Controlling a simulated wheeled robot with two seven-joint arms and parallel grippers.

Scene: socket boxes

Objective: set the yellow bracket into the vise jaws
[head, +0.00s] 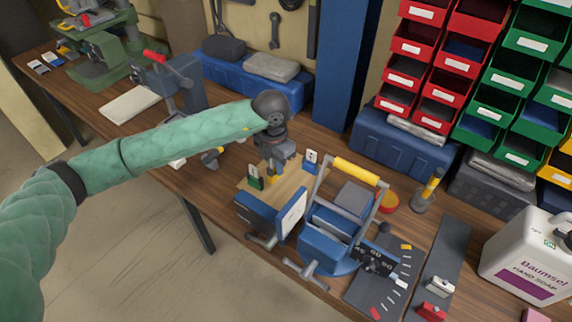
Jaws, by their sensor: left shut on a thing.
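My left gripper (274,168) reaches in from the left and points down over a light wooden board. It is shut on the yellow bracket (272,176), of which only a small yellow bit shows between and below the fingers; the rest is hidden. Just in front and to the right is the blue vise (325,236), with T-shaped handles in front and an angle dial on its right. The gripper is apart from the vise. My right gripper is not in view.
A yellow-handled bar (358,172) arches over the vise. A red round tin (388,202) and a grey holder with a yellow-handled tool (426,195) stand to its right. A soap jug (528,262) is at the far right. Red and green bins fill the back.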

